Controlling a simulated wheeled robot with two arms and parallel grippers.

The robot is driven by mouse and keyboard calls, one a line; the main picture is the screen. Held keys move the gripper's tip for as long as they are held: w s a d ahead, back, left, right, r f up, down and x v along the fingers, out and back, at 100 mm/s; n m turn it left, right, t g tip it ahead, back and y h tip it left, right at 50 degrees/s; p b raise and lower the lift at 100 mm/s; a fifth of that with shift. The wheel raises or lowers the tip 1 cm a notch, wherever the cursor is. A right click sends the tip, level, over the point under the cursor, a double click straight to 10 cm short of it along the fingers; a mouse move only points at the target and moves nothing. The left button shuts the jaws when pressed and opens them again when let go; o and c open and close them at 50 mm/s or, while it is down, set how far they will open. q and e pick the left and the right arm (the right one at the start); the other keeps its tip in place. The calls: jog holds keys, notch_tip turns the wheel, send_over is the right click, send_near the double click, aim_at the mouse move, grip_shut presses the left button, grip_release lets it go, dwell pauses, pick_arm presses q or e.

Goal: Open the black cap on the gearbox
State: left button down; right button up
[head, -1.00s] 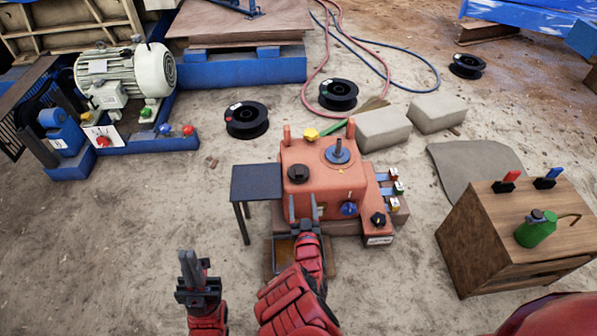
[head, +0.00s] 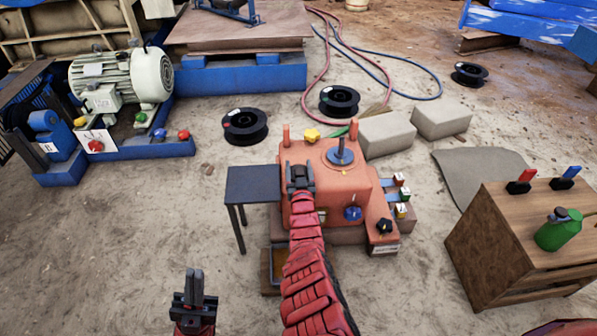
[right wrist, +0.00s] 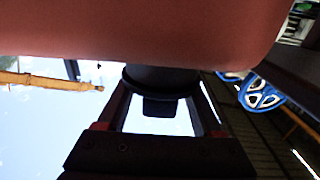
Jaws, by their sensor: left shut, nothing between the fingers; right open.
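The orange-red gearbox (head: 330,190) stands in the middle of the head view. Its black cap is hidden there behind my right gripper (head: 300,177), which is over the gearbox's left part. In the right wrist view the black cap (right wrist: 160,82) shows as a round dark piece with a square knob, against the red gearbox body (right wrist: 150,35). My right gripper (right wrist: 160,115) is open, one finger on either side of the cap's knob. I cannot tell whether the fingers touch it. My left gripper (head: 195,285) is shut and empty, low in the head view, away from the gearbox.
A small dark table (head: 254,183) stands left of the gearbox. The gearbox also carries a yellow cap (head: 312,134), a blue knob (head: 352,213) and a black star knob (head: 384,226). A wooden cabinet (head: 480,235) with a green oil can (head: 559,232) stands at right.

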jog(key=shift+w, duration=0.1)
jog(key=shift+c, duration=0.3)
grip_shut()
dwell(1.2)
